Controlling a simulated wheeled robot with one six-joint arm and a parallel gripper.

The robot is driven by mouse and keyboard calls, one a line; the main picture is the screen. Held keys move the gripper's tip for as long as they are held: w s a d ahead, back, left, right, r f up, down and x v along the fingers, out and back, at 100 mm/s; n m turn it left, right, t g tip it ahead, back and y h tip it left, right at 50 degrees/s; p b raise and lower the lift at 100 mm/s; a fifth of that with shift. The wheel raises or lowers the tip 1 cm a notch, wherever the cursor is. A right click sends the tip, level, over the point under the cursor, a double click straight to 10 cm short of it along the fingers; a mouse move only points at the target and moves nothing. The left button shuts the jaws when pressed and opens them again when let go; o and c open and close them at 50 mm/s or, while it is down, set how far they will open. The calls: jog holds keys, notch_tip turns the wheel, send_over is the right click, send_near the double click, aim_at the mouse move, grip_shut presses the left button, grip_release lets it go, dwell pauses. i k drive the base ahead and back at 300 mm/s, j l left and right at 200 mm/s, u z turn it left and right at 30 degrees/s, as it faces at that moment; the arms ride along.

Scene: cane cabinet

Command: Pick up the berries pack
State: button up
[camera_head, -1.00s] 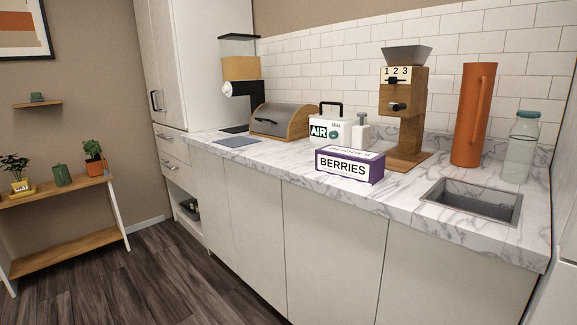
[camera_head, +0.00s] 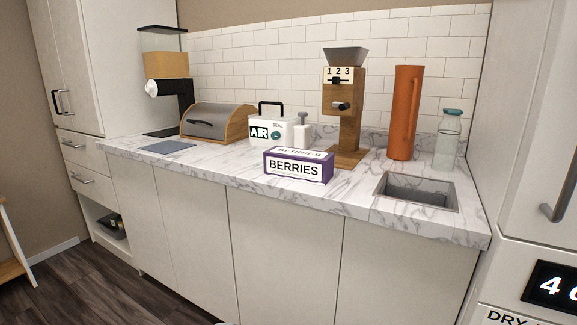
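The berries pack (camera_head: 297,166) is a purple box with white labels reading BERRIES on its front and top. It lies on the marble counter (camera_head: 240,168) near the front edge, left of the sink. Nothing touches it from above. My gripper does not show in this view.
An orange pitcher (camera_head: 404,113) and a glass bottle (camera_head: 448,142) stand behind the sink (camera_head: 415,190). A bread box (camera_head: 217,123) is left.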

aim_at(316, 167)
jog(key=i+j+z, duration=0.1)
jog(key=i, duration=0.4)
jog(key=i+j+z, duration=0.1)
jog(key=i+j, duration=0.25)
jog(key=i+j+z, duration=0.1)
jog(key=i+j, duration=0.2)
jog(key=i, duration=0.3)
